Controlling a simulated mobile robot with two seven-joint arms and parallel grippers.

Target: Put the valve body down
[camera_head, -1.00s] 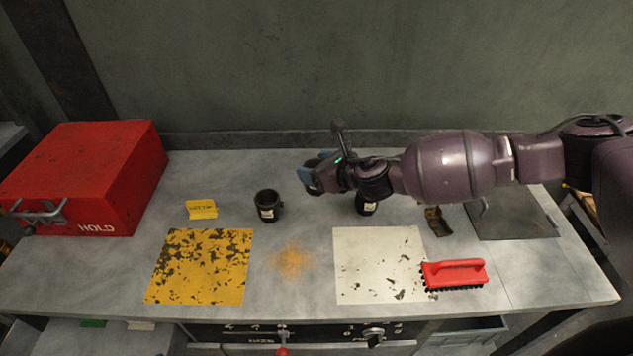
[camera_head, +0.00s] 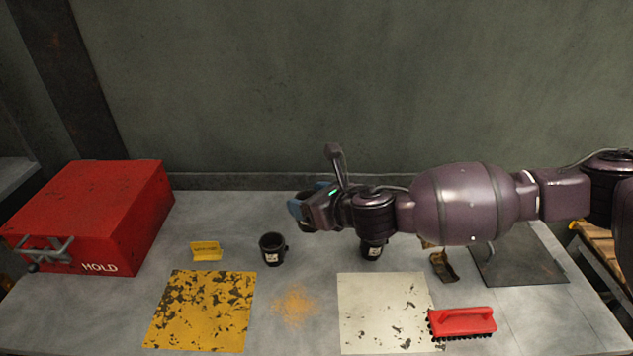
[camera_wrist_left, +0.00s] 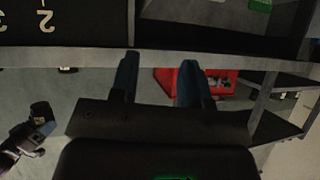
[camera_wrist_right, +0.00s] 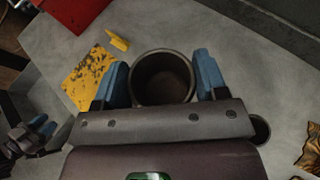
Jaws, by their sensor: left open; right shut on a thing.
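My right gripper (camera_head: 303,208) is shut on a dark, cup-shaped valve body (camera_wrist_right: 162,78), which sits between the blue fingertips in the right wrist view with its round opening toward the camera. In the head view the gripper hides most of it, above the back middle of the bench. Two similar dark cups with pale labels stand upright on the bench: one (camera_head: 272,249) left of the gripper's underside, one (camera_head: 372,251) below the right wrist. My left gripper (camera_wrist_left: 158,78) is open and empty, low by the bench front; it is not in the head view.
A red HOLD box (camera_head: 92,215) stands at left, with a yellow tag (camera_head: 206,251) beside it. A worn yellow patch (camera_head: 203,310) and a white patch (camera_head: 380,310) mark the bench. A red brush (camera_head: 463,321) and a dark plate (camera_head: 520,258) are at right.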

